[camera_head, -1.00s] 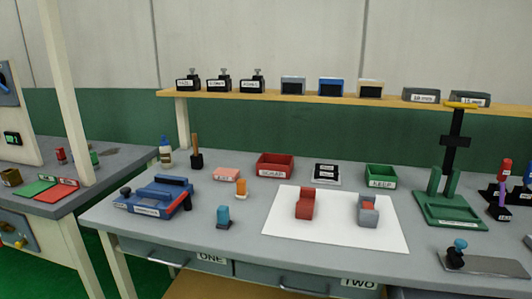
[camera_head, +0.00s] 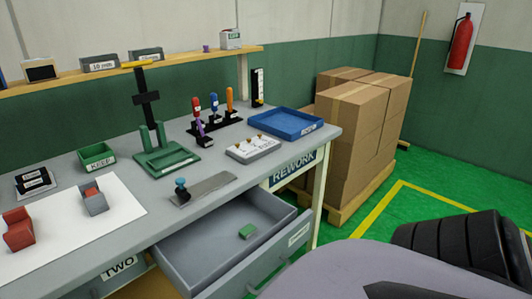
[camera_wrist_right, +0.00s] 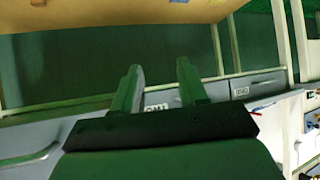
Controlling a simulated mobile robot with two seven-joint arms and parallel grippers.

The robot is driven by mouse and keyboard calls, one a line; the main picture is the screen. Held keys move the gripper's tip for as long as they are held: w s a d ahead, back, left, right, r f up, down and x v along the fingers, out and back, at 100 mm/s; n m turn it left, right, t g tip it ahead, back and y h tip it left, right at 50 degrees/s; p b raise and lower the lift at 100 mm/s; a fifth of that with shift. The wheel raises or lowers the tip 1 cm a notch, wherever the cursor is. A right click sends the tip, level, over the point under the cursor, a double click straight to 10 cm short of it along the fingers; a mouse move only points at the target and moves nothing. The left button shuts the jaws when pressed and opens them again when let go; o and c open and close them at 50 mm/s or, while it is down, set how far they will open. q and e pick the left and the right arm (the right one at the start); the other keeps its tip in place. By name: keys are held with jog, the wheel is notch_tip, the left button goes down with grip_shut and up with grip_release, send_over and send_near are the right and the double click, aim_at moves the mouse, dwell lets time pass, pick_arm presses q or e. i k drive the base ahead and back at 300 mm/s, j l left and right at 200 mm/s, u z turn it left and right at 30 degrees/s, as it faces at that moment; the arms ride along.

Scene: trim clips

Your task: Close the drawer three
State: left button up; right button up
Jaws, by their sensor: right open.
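The drawer at the right end of the workbench (camera_head: 231,262) is pulled open in the head view. Its front carries a small white label, too small to read surely, and a handle low on its outer face. The neighbouring drawer labelled TWO (camera_head: 118,267) appears shut. My right gripper (camera_wrist_right: 160,75) is open and empty in the right wrist view, with grey drawer fronts and labels behind its fingers; which drawer is nearest, I cannot tell. My left gripper is in no current view.
The bench top holds a green stand (camera_head: 166,158), a blue tray (camera_head: 285,124) and a metal plate with a blue knob (camera_head: 204,188). Boxes on a pallet (camera_head: 352,125) stand right of the bench. Green floor is open in front of them.

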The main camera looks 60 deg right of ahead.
aim_at(207, 258)
jog(key=z, duration=1.65)
